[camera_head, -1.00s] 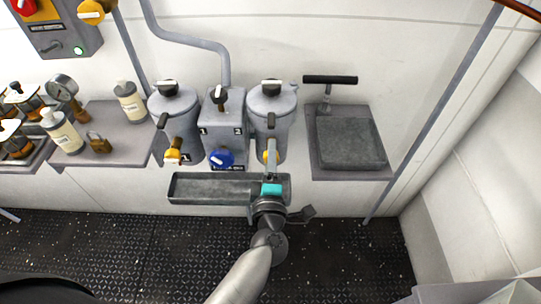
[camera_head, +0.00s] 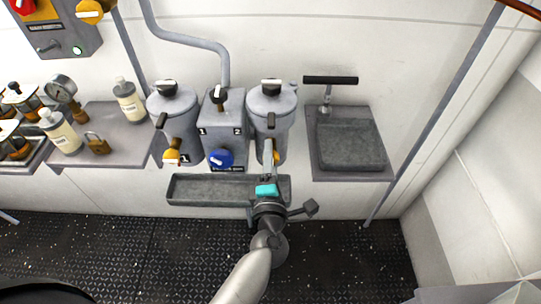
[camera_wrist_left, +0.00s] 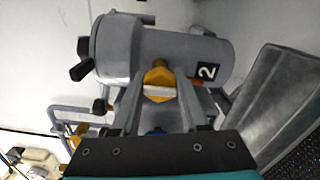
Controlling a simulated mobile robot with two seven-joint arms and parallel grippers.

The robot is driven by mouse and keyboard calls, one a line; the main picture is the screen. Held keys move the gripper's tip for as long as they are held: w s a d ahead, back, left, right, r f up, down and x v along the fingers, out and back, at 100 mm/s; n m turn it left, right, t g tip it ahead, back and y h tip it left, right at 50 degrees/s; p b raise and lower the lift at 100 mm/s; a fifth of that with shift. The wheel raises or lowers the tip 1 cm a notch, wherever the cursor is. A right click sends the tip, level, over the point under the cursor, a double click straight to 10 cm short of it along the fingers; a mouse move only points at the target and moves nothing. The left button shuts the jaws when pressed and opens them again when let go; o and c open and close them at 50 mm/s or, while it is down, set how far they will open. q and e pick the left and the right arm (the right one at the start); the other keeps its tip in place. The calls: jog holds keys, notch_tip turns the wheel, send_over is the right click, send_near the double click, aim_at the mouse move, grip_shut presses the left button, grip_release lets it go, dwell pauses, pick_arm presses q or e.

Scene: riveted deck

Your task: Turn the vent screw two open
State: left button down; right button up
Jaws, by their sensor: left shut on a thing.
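The canister marked 2 (camera_head: 269,105) is the right one of two grey canisters on the wall. It has a dark top knob with a white bar (camera_head: 271,84) and a dark lever (camera_head: 271,120) at its front. A yellow knob (camera_wrist_left: 158,78) with a white bar sits low on its front. No legible label shows which part is the vent screw. My left gripper (camera_head: 269,160) reaches up from below, its fingers closed on both sides of this yellow knob. The fingers hide most of the knob in the head view. My right gripper is out of view.
The canister marked 1 (camera_head: 175,130) and a centre block with a blue knob (camera_head: 221,158) stand to the left. A long grey trough (camera_head: 210,190) runs below. A sink (camera_head: 349,142) is at the right, and a shelf with bottles (camera_head: 110,160) is at the left.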

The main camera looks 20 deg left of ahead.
pick_arm(q)
jog(key=shift+c, duration=2.1)
grip_release()
